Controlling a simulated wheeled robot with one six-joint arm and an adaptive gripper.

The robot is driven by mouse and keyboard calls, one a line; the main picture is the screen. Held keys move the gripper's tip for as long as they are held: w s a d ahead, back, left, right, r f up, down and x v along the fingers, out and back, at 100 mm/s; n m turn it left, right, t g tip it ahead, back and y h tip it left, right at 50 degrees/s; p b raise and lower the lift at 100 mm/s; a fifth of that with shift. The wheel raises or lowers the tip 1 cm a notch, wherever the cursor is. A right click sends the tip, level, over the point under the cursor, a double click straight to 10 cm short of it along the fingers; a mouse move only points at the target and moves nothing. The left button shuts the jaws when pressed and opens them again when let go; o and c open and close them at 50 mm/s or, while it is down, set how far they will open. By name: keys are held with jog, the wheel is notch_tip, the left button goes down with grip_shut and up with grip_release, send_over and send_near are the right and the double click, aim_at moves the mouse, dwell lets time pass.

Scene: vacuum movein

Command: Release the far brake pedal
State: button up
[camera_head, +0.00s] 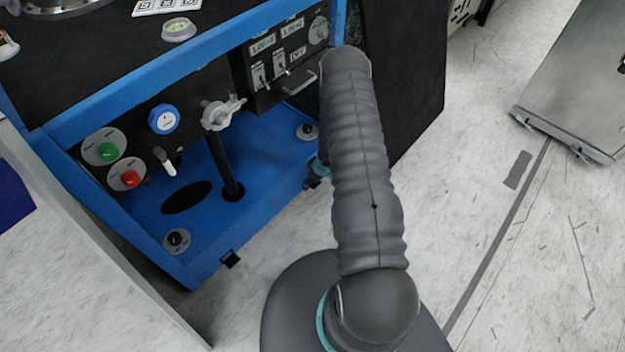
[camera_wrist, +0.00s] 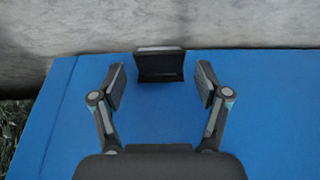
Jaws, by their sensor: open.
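A dark pedal (camera_wrist: 160,65) sticks out at the edge of the blue base plate in the wrist view, between and slightly beyond my fingertips. My gripper (camera_wrist: 160,83) is open, one finger on each side of the pedal, with nothing between the pads touching it that I can see. In the head view my gripper (camera_head: 318,174) shows only as a small dark and teal part at the cart's front lower edge; my arm hides the rest. The far pedal cannot be made out there. Another black pedal (camera_head: 230,259) sits at the near corner of the cart.
The blue cart (camera_head: 200,255) has buttons, a valve handle (camera_head: 219,112) and a black switch panel (camera_head: 290,60) with a handle above its base. A grey panel (camera_head: 95,240) stands at the left. A metal plate (camera_head: 575,85) is at right. Pale floor (camera_head: 520,250) is open at right.

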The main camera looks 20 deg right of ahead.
jog(key=v, duration=1.2)
jog(key=shift+s+d, duration=0.1)
dwell(0.4)
jog(key=s+d+m+g+h, duration=0.1)
jog(key=s+d+g+h, duration=0.15)
jog(key=s+d, duration=0.35)
jog(key=s+r+m+g+h, duration=0.1)
jog(key=s+r, duration=0.1)
jog(key=r, duration=0.5)
jog(key=s+r+m+g+h, duration=0.1)
jog(key=s+r, duration=0.2)
jog(key=r, duration=0.4)
jog(key=s+a+r+t+y, duration=0.1)
jog(key=s+a+r, duration=0.4)
jog(key=r, duration=0.6)
jog(key=s+a+r+m+t+y, duration=0.1)
jog(key=s+a+r+t, duration=0.2)
jog(key=a+r, duration=0.6)
jog(key=s+a+r+t+y, duration=0.1)
jog(key=s+a+r+t, duration=0.2)
jog(key=s+a+r, duration=0.4)
notch_tip(320, 180, up, 7)
jog(key=shift+s+r+m, duration=0.2)
jog(key=shift+s+m, duration=0.05)
jog(key=shift+m, duration=0.15)
